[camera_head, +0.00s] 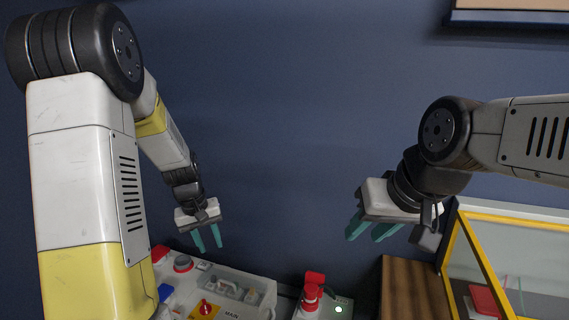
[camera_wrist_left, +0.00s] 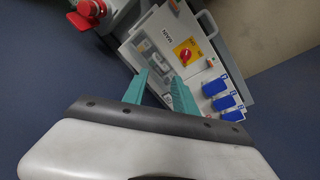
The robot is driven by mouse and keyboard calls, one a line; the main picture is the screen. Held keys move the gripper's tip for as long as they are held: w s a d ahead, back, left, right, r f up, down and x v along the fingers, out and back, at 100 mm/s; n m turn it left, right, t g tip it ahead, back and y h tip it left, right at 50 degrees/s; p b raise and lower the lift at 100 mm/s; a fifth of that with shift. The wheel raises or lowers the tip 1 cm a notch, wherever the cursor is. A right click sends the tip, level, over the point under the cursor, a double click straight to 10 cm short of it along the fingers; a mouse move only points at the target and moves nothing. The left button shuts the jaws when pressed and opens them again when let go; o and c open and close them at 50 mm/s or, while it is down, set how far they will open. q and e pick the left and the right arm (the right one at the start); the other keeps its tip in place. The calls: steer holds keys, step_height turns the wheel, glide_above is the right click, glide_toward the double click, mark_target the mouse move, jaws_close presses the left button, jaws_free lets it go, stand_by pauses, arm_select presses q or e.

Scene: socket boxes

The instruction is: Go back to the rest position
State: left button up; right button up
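My left gripper (camera_head: 208,242) hangs in the air above the grey socket box (camera_head: 243,278), its teal fingers apart and nothing between them. In the left wrist view the two fingers (camera_wrist_left: 160,88) are spread, with the socket box (camera_wrist_left: 150,48) beyond them. My right gripper (camera_head: 371,231) is in the air at the right, over the gap between a red-topped unit and a wooden surface. Its teal fingers are apart and empty.
The box carries a red-yellow rotary switch (camera_wrist_left: 186,53) and blue sockets (camera_wrist_left: 224,102). A grey unit with a red part (camera_head: 312,290) stands beside it. A wooden surface (camera_head: 408,292) and yellow-framed glass case (camera_head: 478,255) are at right. The blue wall (camera_head: 290,110) is behind.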

arm_select(q)
steer(key=s+d+r+m+t, duration=0.2)
steer(key=s+d+r, duration=0.1)
steer(key=s+r, duration=0.6)
steer(key=s+d+r+m+t+h, duration=0.1)
steer(key=s+d+r, duration=0.3)
steer(key=s+r, duration=0.6)
steer(key=shift+s+m+t, duration=0.5)
steer(key=shift+s+m, duration=0.2)
steer(key=shift+s, duration=0.3)
